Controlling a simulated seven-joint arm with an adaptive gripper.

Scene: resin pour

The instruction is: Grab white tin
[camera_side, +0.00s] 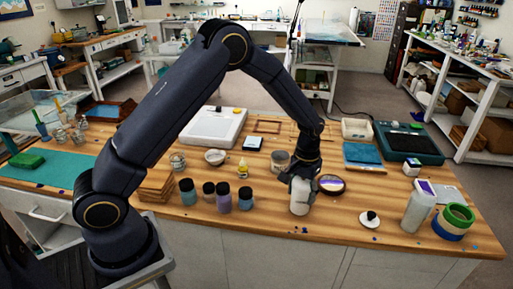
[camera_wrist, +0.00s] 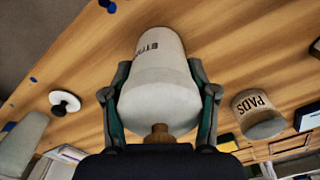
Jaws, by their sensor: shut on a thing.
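The white tin (camera_side: 299,203) stands upright near the front edge of the wooden bench. I cannot tell whether the tin's base touches the bench.
Several jars (camera_side: 223,197) stand to the left. A white disc with a black knob (camera_side: 370,218), a white bottle (camera_side: 419,207) and green tape (camera_side: 458,214) are to the right.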

